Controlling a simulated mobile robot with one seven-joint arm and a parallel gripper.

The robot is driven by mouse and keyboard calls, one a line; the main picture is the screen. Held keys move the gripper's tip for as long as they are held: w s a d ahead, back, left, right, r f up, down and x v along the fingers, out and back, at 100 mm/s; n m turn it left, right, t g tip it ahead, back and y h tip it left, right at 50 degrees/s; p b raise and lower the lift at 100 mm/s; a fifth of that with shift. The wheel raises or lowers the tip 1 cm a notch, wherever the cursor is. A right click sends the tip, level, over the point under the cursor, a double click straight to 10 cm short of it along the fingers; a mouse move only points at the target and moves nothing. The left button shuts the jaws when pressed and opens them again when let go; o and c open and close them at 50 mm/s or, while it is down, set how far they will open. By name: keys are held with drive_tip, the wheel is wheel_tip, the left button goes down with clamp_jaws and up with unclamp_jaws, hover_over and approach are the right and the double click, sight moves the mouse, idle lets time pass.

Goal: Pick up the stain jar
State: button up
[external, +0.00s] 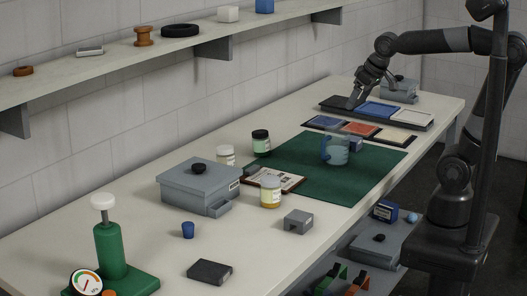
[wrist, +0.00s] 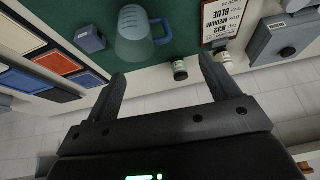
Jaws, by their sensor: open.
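Three jars stand near the green mat; I cannot tell which is the stain jar. One has a dark lid and pale green label (external: 261,143), one a white lid (external: 225,155), and one holds amber contents (external: 270,191). In the wrist view the dark-lidded jar (wrist: 180,71) shows beyond and between my fingers, with the white-lidded jar (wrist: 226,60) to its right. The amber jar is not clear there. My gripper (external: 359,98) is open and empty over the far end of the bench, away from all three jars; its fingers (wrist: 162,72) are spread.
A clear jug (external: 335,150) stands on the green mat (external: 312,180). Colour trays (external: 378,112) lie under my gripper. A labelled board (external: 283,180), a grey lidded box (external: 190,187) and a small grey block (external: 298,221) surround the jars. A shelf (external: 110,63) runs along the wall.

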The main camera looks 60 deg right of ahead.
drive_tip(key=w+a, duration=0.3)
drive_tip(key=w, duration=0.6)
hover_over(227, 148)
drive_tip(key=s, duration=0.3)
wheel_tip(227, 148, down, 12)
drive_tip(key=shift+m+g+h, duration=0.3)
drive_tip(key=shift+m+g, duration=0.1)
drive_tip(key=x, duration=0.4)
drive_tip(key=shift+w+a+f, duration=0.2)
drive_tip(key=shift+w, duration=0.15)
drive_tip(key=shift+s+x, duration=0.1)
drive_tip(key=shift+x, duration=1.3)
drive_tip(key=shift+s+x, duration=0.15)
drive_tip(key=shift+x, duration=1.2)
drive_tip(key=shift+c, duration=0.4)
drive_tip(key=c, duration=1.1)
